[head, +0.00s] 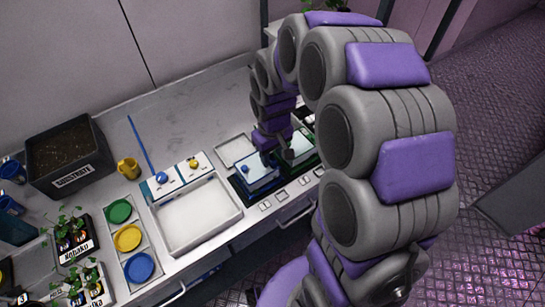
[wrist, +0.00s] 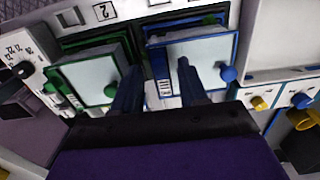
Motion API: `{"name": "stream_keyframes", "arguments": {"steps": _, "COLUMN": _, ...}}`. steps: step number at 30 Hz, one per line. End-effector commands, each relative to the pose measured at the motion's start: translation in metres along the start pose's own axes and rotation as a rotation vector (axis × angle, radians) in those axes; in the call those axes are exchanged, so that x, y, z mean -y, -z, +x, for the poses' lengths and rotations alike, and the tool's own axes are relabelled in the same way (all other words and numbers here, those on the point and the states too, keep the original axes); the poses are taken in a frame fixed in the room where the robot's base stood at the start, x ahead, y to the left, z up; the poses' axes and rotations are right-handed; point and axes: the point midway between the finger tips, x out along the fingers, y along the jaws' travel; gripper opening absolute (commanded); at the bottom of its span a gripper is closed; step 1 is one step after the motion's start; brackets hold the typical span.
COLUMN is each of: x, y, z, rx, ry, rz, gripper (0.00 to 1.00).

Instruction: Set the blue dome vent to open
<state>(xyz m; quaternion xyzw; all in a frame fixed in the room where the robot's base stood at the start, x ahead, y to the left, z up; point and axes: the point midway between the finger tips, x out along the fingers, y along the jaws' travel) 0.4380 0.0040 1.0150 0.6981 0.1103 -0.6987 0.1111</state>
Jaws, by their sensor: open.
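The blue dome (head: 262,176) is a blue-framed box with a pale clear lid, set in the bench front to the right of the white tray. It also shows in the wrist view (wrist: 205,50), with a round blue knob (wrist: 228,74) at its right side and a striped slotted patch (wrist: 166,88) at its lower left corner. I cannot tell the vent's setting. My gripper (wrist: 158,65) is open and empty. In the wrist view its right finger overlaps the blue dome's lid, its left finger the green dome's edge. Contact is unclear. The head view shows my gripper (head: 280,153) above the domes.
A green dome (wrist: 88,80) with a green knob stands beside the blue one. The white tray (head: 240,212) adjoins on the other side, with blue (head: 162,178) and yellow (head: 194,164) knobs behind it. A substrate box (head: 98,140), yellow mug (head: 129,168) and seedling pots stand left.

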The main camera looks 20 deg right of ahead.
Motion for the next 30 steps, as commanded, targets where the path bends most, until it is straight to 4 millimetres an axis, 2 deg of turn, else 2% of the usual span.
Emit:
{"name": "stream_keyframes", "arguments": {"steps": 4, "x": 0.0002, "y": -0.0011, "z": 0.0085, "rx": 0.002, "ry": 0.001, "rz": 0.000, "gripper": 0.43}}
{"name": "stream_keyframes", "arguments": {"steps": 13, "x": 0.0001, "y": -0.0007, "z": 0.0093, "rx": 0.001, "ry": 0.000, "rz": 0.000, "gripper": 0.42}}
{"name": "stream_keyframes", "arguments": {"steps": 26, "x": 0.0001, "y": -0.0006, "z": 0.0092, "rx": 0.001, "ry": 0.000, "rz": 0.000, "gripper": 0.00}}
{"name": "stream_keyframes", "arguments": {"steps": 30, "x": 0.0001, "y": -0.0006, "z": 0.0092, "rx": 0.001, "ry": 0.000, "rz": 0.000, "gripper": 0.00}}
